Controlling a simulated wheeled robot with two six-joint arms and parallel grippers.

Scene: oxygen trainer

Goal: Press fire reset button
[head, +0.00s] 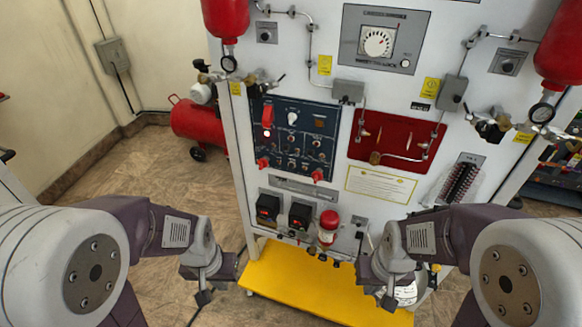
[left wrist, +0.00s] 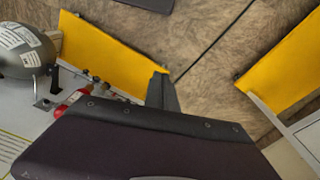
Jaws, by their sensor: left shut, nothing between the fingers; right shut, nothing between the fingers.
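The trainer's white front panel (head: 335,130) stands ahead in the head view. A dark blue control panel (head: 277,148) on its left half carries a red guarded switch, a lit red lamp (head: 266,132), knobs and several small buttons. The labels are too small to read, so I cannot tell which is the fire reset button. My left gripper (head: 204,298) is shut and empty, low and left of the panel, apart from it. It also shows in the left wrist view (left wrist: 162,80), pointing over the floor. My right gripper (head: 389,303) is shut and empty, low in front of the yellow base.
A yellow base plate (head: 305,290) juts out below the panel. A red panel (head: 396,141) with piping is at right. Red bottles hang at both upper corners. A red compressor tank (head: 198,124) stands behind at left. The floor at left is clear.

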